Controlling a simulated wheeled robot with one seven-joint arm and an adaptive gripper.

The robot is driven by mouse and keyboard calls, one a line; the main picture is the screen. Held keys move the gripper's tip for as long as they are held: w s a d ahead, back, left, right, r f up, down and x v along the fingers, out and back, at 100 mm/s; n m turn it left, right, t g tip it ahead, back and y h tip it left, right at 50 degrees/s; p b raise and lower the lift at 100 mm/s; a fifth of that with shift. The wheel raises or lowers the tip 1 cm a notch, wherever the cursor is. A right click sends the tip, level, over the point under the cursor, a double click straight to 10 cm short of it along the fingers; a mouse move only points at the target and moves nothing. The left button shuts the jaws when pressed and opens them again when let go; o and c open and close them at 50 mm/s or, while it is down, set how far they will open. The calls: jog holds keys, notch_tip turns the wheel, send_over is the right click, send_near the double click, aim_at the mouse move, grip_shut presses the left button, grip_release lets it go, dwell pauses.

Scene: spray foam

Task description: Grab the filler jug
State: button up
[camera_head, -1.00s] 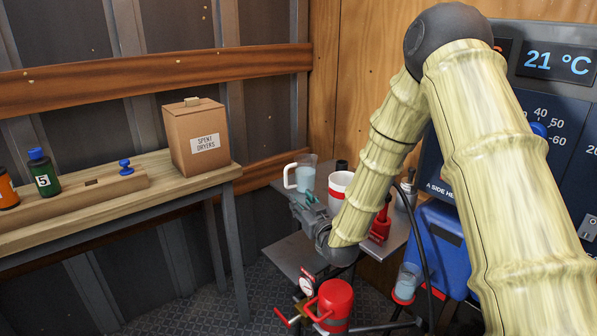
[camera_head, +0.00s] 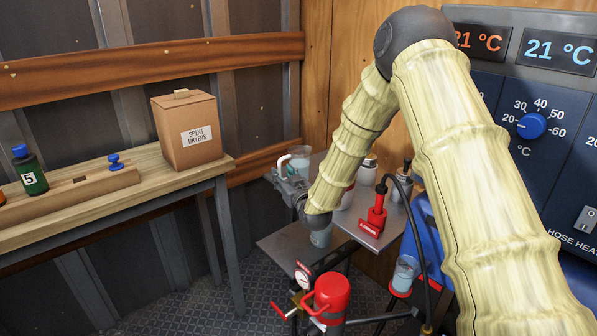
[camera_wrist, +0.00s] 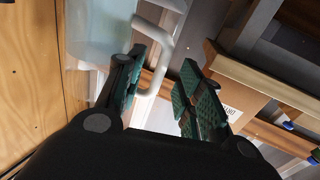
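The filler jug (camera_head: 301,155) is a clear jug with pale blue contents and a white handle (camera_head: 282,164). It stands at the back left of the small grey table. My gripper (camera_head: 279,172) is at the handle side of the jug. In the wrist view the jug body (camera_wrist: 95,35) is at upper left, with its white handle (camera_wrist: 167,52) towards the fingers. My gripper (camera_wrist: 160,80) is open there, its green-padded fingers apart on either side of the handle's lower part. I cannot tell whether a finger touches the handle.
A red tool (camera_head: 376,215) and metal containers share the small table, right of my arm. A red canister (camera_head: 331,294) stands in front, and another clear cup (camera_head: 404,272) at lower right. A wooden bench (camera_head: 130,200) with a cardboard box (camera_head: 187,132) is at left.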

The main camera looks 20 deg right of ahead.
jog(key=shift+w, duration=1.05)
grip_shut()
jog(key=shift+r, duration=0.35)
